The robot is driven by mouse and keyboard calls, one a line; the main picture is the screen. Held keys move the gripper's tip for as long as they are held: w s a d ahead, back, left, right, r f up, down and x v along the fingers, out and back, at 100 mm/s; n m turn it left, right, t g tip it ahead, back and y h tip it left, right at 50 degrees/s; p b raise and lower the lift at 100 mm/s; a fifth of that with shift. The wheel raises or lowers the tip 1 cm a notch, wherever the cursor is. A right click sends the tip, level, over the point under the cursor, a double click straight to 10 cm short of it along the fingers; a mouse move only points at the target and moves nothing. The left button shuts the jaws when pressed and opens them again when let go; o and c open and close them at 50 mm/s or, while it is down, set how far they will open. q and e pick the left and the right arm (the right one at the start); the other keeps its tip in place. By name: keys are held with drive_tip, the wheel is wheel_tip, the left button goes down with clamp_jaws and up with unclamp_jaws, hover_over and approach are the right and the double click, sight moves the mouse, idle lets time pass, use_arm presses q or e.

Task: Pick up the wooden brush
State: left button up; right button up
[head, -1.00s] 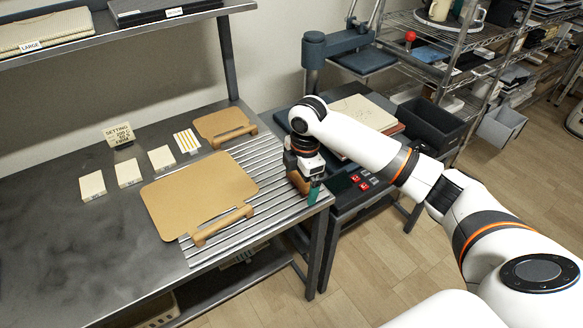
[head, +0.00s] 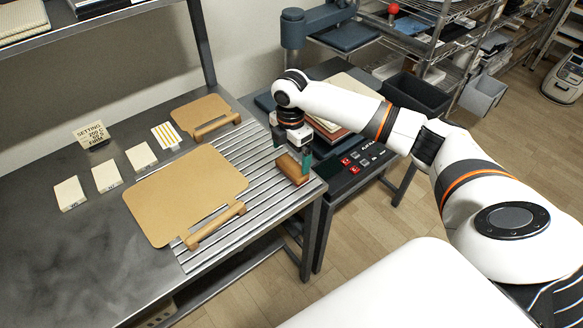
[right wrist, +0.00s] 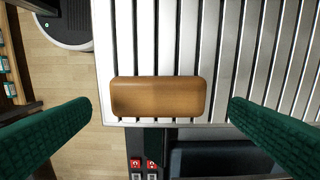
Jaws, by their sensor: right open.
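The wooden brush (head: 293,168) is a brown block with rounded edges. It lies on the ribbed metal rack (head: 262,156) near the table's right front corner. In the right wrist view the brush (right wrist: 160,97) lies across the slats close to the rack's edge. My right gripper (head: 294,158) is above the brush, pointing down. Its green fingers (right wrist: 160,125) are open, one to each side of the brush, with a gap at both ends and no contact visible. My left gripper is not in view.
A large tan board with a wooden bar (head: 185,195) and a smaller one (head: 206,114) lie left of the brush. Several white blocks and a sign (head: 92,134) stand further left. A press (head: 322,32) with red buttons on its panel stands to the right.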

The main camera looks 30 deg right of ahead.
sight(292, 166)
wheel_tip(292, 166, down, 4)
drive_tip(key=shift+s+d+f, duration=0.1)
drive_tip(key=shift+d, duration=0.05)
drive_tip(key=c, duration=0.6)
wheel_tip(292, 166, up, 10)
drive_tip(key=shift+r, duration=0.1)
drive_tip(key=shift+c, duration=0.3)
